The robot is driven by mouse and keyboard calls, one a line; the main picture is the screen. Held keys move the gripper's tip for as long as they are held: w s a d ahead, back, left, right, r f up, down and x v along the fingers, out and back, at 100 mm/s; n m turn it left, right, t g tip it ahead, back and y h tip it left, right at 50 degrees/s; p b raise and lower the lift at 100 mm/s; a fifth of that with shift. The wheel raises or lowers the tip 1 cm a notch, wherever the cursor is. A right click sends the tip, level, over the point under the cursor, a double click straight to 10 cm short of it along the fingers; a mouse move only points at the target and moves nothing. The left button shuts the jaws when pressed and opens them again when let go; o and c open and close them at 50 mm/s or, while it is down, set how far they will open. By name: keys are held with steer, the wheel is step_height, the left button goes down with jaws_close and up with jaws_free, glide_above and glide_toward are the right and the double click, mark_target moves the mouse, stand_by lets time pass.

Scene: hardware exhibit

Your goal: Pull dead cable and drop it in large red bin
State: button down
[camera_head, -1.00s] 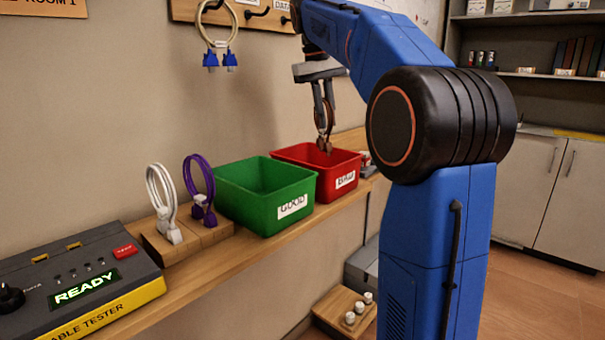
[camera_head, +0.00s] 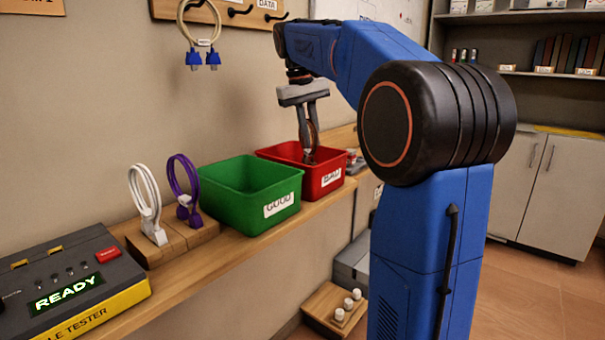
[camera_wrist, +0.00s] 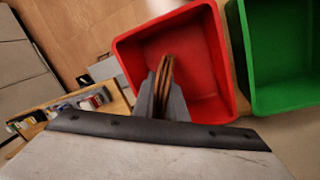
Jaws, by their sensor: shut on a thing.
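The red bin (camera_head: 335,186), labelled BAD, stands on the wooden shelf. My gripper (camera_head: 306,138) points down over it, shut on a looped brown cable (camera_head: 315,138). The lower end of the cable reaches the bin's opening, about at rim height or just below. In the wrist view the brown cable (camera_wrist: 164,76) stands between the fingers of my gripper (camera_wrist: 163,100), with the red bin (camera_wrist: 205,88) behind it. The bin's visible floor looks empty. Whether the cable touches the bin cannot be told.
A green bin (camera_head: 236,208) labelled GOOD is left of the red one. White (camera_head: 150,215) and purple (camera_head: 186,190) cables stand on wooden blocks beside a tester (camera_head: 70,285) reading READY. A beige cable with blue plugs (camera_head: 199,42) hangs on the wall rack.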

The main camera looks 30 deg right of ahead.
steer(key=c, duration=1.7)
jaws_free()
steer(key=r, duration=0.4)
steer(key=a+r, duration=0.1)
steer(key=r, duration=0.3)
steer(key=a+r, duration=0.1)
steer(key=r, duration=0.2)
steer(key=shift+w+a+r, duration=0.15)
steer(key=shift+w+r, duration=0.05)
steer(key=shift+r, duration=0.2)
